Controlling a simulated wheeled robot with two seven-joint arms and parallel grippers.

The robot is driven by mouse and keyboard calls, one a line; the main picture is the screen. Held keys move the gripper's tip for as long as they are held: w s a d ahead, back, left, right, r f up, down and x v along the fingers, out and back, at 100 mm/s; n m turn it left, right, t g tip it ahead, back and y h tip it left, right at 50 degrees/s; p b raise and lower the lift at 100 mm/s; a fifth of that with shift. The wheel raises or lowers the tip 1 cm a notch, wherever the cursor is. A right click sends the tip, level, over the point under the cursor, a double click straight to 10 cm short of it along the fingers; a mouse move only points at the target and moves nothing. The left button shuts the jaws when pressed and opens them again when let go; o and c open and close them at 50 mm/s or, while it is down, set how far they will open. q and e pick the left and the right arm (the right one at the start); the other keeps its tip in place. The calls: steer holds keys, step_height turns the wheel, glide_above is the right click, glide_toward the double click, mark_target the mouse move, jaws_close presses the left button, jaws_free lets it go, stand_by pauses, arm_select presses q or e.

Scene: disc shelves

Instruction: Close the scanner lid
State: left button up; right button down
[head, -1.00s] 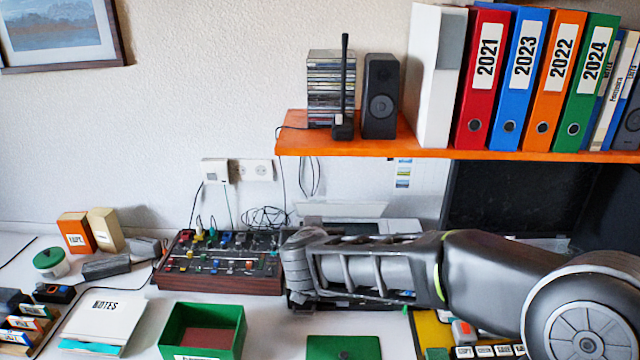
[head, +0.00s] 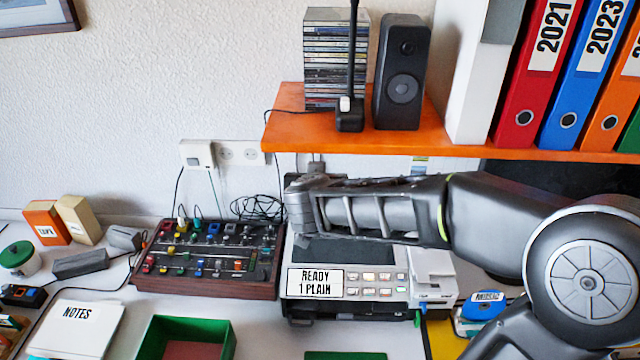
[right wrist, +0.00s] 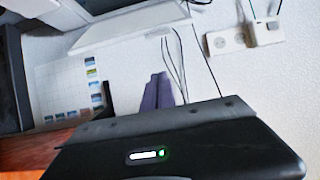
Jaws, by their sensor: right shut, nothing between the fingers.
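The scanner (head: 300,284) stands on the desk in the head view, with a "READY 1 PLAIN" display and several buttons on its front. A dark flat panel (head: 345,251) shows on its top, below my right arm (head: 375,215). My right arm reaches across the scanner and hides the lid area in the head view. In the right wrist view, a pale slab (right wrist: 130,24), possibly the lid, shows at the top; its angle is unclear. My right gripper (right wrist: 158,92) is shut and empty, apart from the slab in that picture. My left gripper is not in view.
The orange shelf (head: 290,97) with a speaker (head: 400,72) and binders overhangs behind my right arm. A knobbed mixer (head: 212,262) stands close left of the scanner. A green box (head: 150,340) and notes pad (head: 78,328) lie nearer. Cables (head: 258,207) hang at the wall.

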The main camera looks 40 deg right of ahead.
steer(key=b+x, duration=0.1)
steer(key=x, duration=0.9)
steer(key=shift+f, duration=0.1)
steer(key=shift+s+a+f+b, duration=0.5)
steer(key=shift+s+a+f, duration=0.25)
steer(key=shift+s+f, duration=0.25)
steer(key=shift+s+a+f, duration=0.1)
steer(key=shift+a+f, duration=0.1)
steer(key=shift+f, duration=0.1)
